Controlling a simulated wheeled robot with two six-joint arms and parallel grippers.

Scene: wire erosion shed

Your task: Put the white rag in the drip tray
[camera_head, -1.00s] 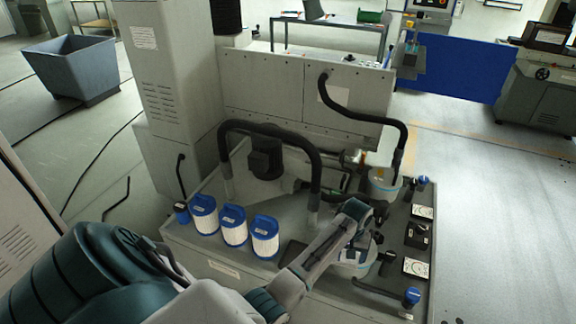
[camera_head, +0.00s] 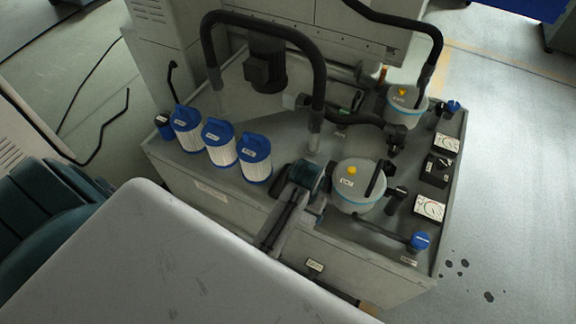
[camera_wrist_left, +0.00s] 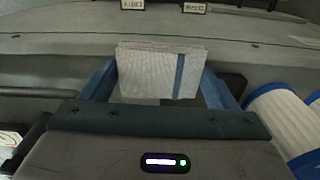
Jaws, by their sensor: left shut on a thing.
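The white rag (camera_wrist_left: 150,75) shows in the left wrist view as a folded pale cloth with a blue stripe near its right side. My left gripper (camera_wrist_left: 158,88) is shut on it, with a blue finger on each side. In the head view my left gripper (camera_head: 288,208) is over the front of the machine's tank top, between the filter cartridges and the front canister. Its fingertips and the rag are not clear there. I cannot pick out the drip tray with certainty in either view. My right gripper is not in view.
Blue-capped white filters (camera_head: 220,144) stand in a row left of the gripper. A grey canister (camera_head: 357,190) with a yellow knob stands close on its right. A black hose (camera_head: 318,65) arches behind. Gauges (camera_head: 430,207) and a blue knob (camera_head: 419,241) line the right edge.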

